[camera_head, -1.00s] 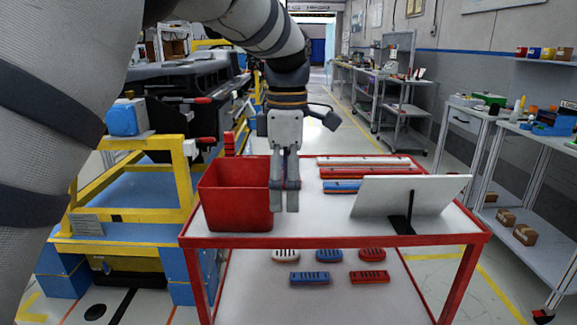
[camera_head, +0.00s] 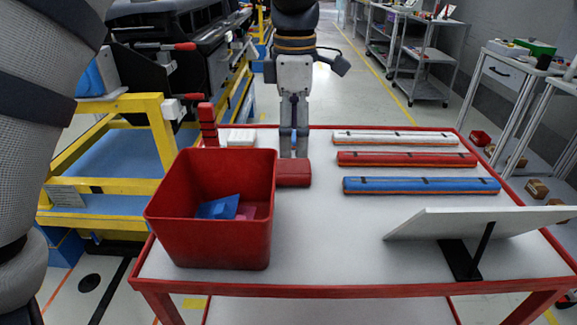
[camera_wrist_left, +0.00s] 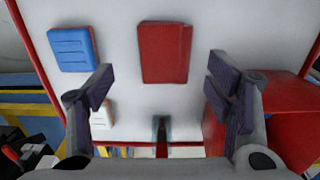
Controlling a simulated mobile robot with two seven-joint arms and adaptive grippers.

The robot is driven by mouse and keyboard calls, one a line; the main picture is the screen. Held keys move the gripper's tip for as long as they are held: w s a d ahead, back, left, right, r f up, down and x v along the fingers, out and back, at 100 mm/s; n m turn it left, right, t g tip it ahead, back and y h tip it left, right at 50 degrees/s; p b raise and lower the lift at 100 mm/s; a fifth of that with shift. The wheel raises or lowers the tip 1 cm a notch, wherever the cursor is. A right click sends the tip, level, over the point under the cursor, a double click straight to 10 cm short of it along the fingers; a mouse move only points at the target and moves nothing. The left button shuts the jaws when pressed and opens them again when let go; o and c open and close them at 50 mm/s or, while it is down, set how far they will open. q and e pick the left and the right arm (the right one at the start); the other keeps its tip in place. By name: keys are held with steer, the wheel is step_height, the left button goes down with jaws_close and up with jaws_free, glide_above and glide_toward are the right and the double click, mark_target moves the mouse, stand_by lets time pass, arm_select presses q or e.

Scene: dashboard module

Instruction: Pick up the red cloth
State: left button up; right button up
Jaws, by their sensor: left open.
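The red cloth (camera_head: 293,173) looks like a small flat folded pad. It lies on the white tabletop, right of the red bin, in the head view. My left gripper (camera_head: 294,155) points down over the table with its fingertips right at the cloth's far side; whether they touch it is unclear. In the left wrist view a flat red piece (camera_wrist_left: 165,52) that looks like the cloth lies on the white surface beyond and between the spread fingers of my left gripper (camera_wrist_left: 163,85). Nothing is between those fingers. My right gripper is not in view.
The red bin (camera_head: 213,247) holds blue and pink pieces. White, red and blue bars (camera_head: 422,186) lie at the right. A tilted white panel (camera_head: 480,222) stands front right. The wrist view shows a blue pad (camera_wrist_left: 73,49).

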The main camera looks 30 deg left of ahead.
mark_target(289, 166)
arm_select(q)
steer(key=f, duration=0.6)
steer(key=shift+s+a+f, duration=0.3)
steer(key=shift+s, duration=0.05)
steer(key=c, duration=1.2)
steer(key=shift+c, duration=0.2)
